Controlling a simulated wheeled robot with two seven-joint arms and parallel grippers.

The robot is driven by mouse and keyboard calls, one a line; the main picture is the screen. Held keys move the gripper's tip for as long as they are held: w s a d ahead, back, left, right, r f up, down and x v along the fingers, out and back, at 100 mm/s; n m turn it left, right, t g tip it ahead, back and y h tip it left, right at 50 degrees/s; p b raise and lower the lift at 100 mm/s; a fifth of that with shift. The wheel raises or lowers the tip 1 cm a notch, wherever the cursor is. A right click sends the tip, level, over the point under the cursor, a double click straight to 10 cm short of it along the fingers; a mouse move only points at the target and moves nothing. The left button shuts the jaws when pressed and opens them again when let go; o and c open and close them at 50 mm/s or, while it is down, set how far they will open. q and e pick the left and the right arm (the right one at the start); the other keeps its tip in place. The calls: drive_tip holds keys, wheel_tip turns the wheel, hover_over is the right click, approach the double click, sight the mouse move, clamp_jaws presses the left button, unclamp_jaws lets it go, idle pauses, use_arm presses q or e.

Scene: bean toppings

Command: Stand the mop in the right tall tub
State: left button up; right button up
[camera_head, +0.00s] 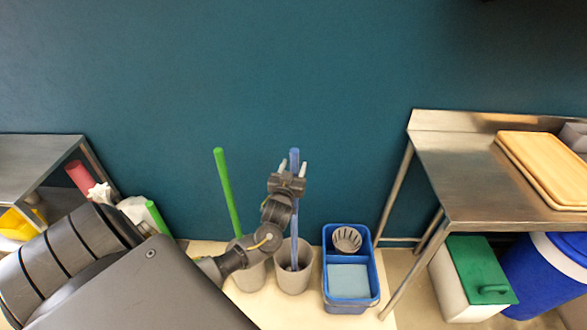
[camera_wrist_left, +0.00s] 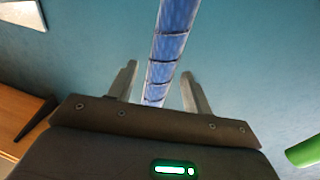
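A blue pole (camera_head: 294,156), which I take as the mop's handle, stands nearly upright with its lower end inside the right tall grey tub (camera_head: 293,280); its foot is hidden. A green pole (camera_head: 226,185) leans in the left tall grey tub (camera_head: 250,277), partly behind my arm. My left gripper (camera_head: 292,168) is at the upper part of the blue pole. In the left wrist view the blue pole (camera_wrist_left: 166,60) passes between the two spread fingers (camera_wrist_left: 160,85), with a gap showing on each side. My right gripper is not in view.
A blue bucket with a grey wringer basket (camera_head: 347,239) stands right of the tubs. A steel table (camera_head: 480,180) with wooden boards (camera_head: 550,165) is at the right, above a green-lidded bin (camera_head: 478,270) and a blue barrel (camera_head: 548,280). The teal wall is close behind.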

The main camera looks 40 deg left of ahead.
use_arm(q)
drive_tip(key=shift+f, duration=0.15)
drive_tip(key=shift+s+d, duration=0.1)
drive_tip(key=shift+s, duration=0.05)
drive_tip(key=b+v, duration=0.1)
drive_tip(key=v, duration=0.9)
drive_tip(key=shift+s+r, duration=0.2)
drive_tip(key=shift+w+d, duration=0.1)
idle(0.6)
